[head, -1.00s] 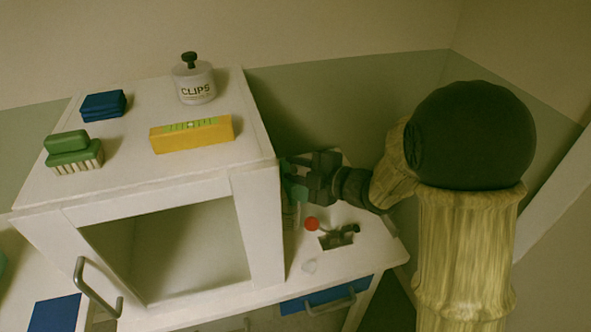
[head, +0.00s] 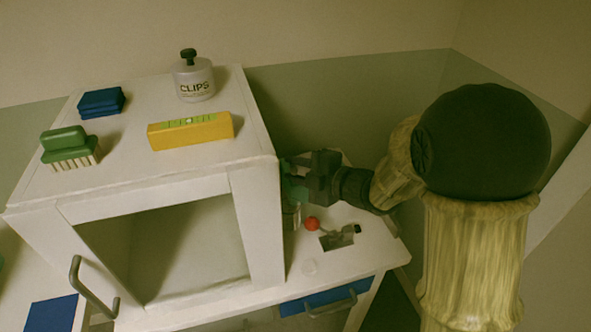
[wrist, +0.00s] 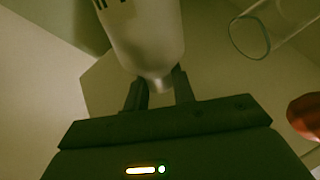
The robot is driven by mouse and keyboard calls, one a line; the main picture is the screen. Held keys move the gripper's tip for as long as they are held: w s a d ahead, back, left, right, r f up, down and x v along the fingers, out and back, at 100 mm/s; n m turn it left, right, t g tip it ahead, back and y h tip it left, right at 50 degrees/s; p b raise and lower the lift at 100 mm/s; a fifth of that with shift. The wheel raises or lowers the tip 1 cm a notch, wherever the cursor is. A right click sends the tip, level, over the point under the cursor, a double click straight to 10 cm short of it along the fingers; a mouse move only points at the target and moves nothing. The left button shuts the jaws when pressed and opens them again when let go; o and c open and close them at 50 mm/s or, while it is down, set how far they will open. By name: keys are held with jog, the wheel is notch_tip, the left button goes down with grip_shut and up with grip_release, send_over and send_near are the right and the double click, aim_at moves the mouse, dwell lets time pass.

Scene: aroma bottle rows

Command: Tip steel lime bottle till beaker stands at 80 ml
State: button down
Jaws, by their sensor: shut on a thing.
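A grey steel bottle (wrist: 148,38) fills the top middle of the wrist view, its narrow end between my fingers. Dark lettering shows at its upper edge; the full label is out of view. My gripper (wrist: 160,90) is shut on this bottle. In the head view my gripper (head: 298,178) is beside the white cabinet's right side, and the held bottle is not clearly visible there. A clear glass vessel, likely the beaker (wrist: 251,38), lies partly in view at the wrist view's top right, apart from the bottle. Its level cannot be read.
A white cabinet (head: 262,220) with an open front stands close left of my gripper. A red ball-like thing (head: 312,223) and a dark fixture (head: 338,238) are on the right-hand counter (head: 372,250). A clips jar (head: 194,82) and a yellow block (head: 190,132) stand on the cabinet.

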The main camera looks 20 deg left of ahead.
jog(key=shift+b, duration=0.3)
jog(key=shift+r, duration=0.15)
dwell(0.4)
jog(key=shift+b, duration=0.3)
dwell(1.3)
jog(key=shift+s+a+n+t+h+b, duration=0.3)
jog(key=shift+n+b, duration=0.5)
jog(key=shift+b, duration=0.95)
dwell(3.8)
